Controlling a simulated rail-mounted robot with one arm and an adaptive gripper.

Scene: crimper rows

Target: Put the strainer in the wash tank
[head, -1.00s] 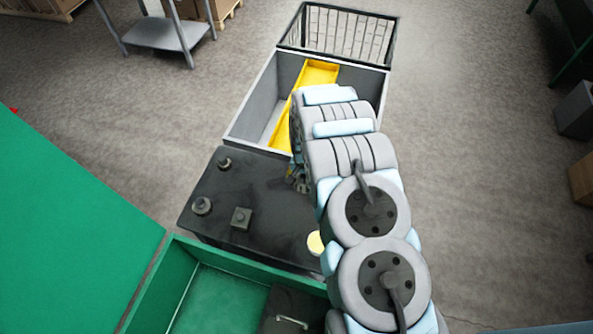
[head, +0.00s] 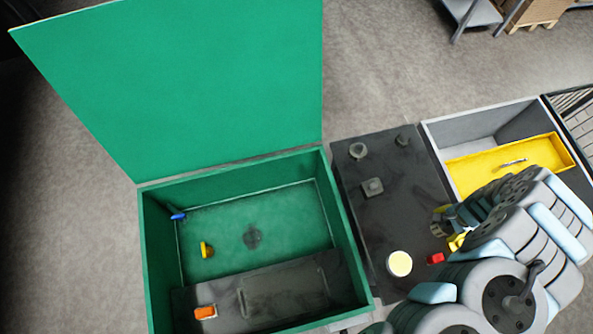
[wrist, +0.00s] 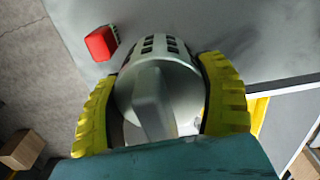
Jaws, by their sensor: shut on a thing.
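My gripper (head: 456,239) is over the right side of the dark worktop in the head view. In the wrist view its yellow fingers (wrist: 160,80) are shut on a grey cylinder with dark slots and a flat grip, which I take for the strainer (wrist: 150,100). The strainer is hard to make out in the head view. I cannot tell its height above the worktop. The wash tank, as I read it, is the green box (head: 158,240) left of the worktop. Its green lid (head: 200,80) stands open. My gripper is well to the right of the tank.
The dark worktop (head: 385,225) bears several dark fittings, a pale-topped jar (head: 399,263) and a red block (head: 436,258). A grey bin (head: 465,130) with a yellow tray (head: 500,160) stands right. Inside the tank are blue, yellow and orange fittings and a dark ledge (head: 280,295).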

